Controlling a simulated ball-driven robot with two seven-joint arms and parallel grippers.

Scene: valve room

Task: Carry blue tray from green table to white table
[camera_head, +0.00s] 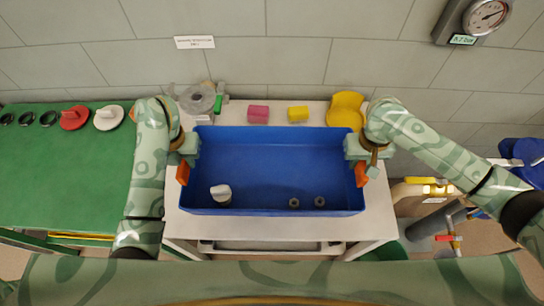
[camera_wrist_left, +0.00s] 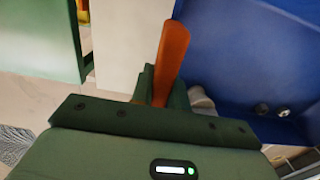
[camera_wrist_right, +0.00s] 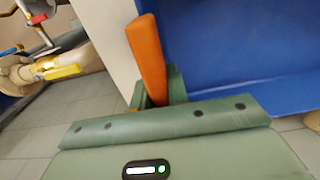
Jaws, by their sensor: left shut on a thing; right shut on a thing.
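The blue tray (camera_head: 272,160) is level over the white table (camera_head: 285,230); I cannot tell whether it touches the top. A pale capped part (camera_head: 221,193) and two small grey rings (camera_head: 307,202) lie in the tray. My left gripper (camera_head: 184,160) is shut on the tray's left orange handle, which also shows in the left wrist view (camera_wrist_left: 172,55). My right gripper (camera_head: 362,160) is shut on the right orange handle, also seen in the right wrist view (camera_wrist_right: 147,55). The green table (camera_head: 70,165) stands to the left.
Behind the tray on the white table are a pink block (camera_head: 258,114), a yellow block (camera_head: 298,114), a yellow scoop-like part (camera_head: 346,110) and a clear round part (camera_head: 198,98). Red (camera_head: 74,118) and white (camera_head: 108,118) valve parts sit on the green table. Pipes (camera_head: 440,190) stand at right.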

